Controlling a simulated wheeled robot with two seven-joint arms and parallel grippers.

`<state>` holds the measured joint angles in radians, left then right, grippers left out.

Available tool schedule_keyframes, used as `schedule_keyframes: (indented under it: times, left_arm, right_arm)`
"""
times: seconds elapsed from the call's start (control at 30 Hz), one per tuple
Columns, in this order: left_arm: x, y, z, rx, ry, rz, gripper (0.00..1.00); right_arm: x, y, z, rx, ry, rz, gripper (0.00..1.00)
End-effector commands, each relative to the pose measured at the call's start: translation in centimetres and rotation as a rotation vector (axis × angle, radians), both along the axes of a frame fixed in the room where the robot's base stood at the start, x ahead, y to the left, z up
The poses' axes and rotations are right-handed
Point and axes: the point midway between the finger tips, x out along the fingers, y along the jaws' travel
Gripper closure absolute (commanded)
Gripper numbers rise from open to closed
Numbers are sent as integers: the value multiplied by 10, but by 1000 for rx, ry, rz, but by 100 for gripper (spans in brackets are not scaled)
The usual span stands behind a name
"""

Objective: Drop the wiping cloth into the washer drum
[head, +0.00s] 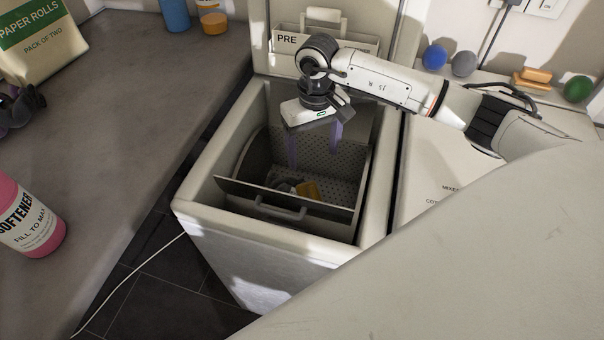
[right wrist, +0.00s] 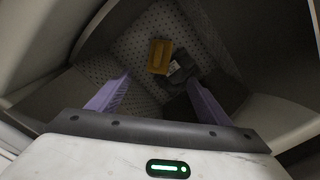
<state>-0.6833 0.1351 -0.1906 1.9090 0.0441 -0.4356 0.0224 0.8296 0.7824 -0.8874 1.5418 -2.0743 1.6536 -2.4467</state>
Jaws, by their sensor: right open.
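The washer drum (head: 345,165) is open at the top, with perforated metal walls; it also fills much of the right wrist view (right wrist: 130,55). A mustard-yellow piece, seemingly the wiping cloth (head: 307,190), lies low inside the drum beside a dark grey item (head: 285,186). Both show in the right wrist view, the yellow piece (right wrist: 160,56) touching or overlapping the grey one (right wrist: 181,72). My right gripper (head: 314,156) hangs over the drum, pointing down. Its purple fingers are apart, with nothing between them, above the yellow piece. My left gripper is not recognisable in view.
The raised washer lid (head: 400,20) stands behind the opening. A second machine (head: 425,180) is on the right. A grey counter (head: 120,130) at left holds a pink softener bottle (head: 28,215) and a paper rolls pack (head: 45,40). Several coloured balls lie at back right.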

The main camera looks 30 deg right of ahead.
Motion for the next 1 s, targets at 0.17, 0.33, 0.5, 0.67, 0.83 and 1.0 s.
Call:
schedule_keyframes:
  times: [0.17, 0.33, 0.5, 0.67, 0.83, 1.0]
  left_arm:
    - [0, 0, 0, 0, -1, 0, 27]
    - [0, 0, -3, 0, 0, 0, 27]
    - [0, 0, -6, 0, 0, 0, 27]
    - [0, 0, -8, 0, 0, 0, 27]
    - [-1, 0, -9, 0, 3, -1, 27]
    - [-2, 0, -10, 0, 5, -1, 27]
  right_arm:
    - [0, 0, 3, 0, -1, 0, 28]
    - [1, 0, 26, -1, -5, 2, 28]
    - [2, 0, 61, -1, -6, 1, 28]
    - [1, 0, 87, 0, -4, 0, 28]
    - [0, 0, 101, 0, -1, 0, 28]
    - [0, 0, 103, 0, 1, 0, 28]
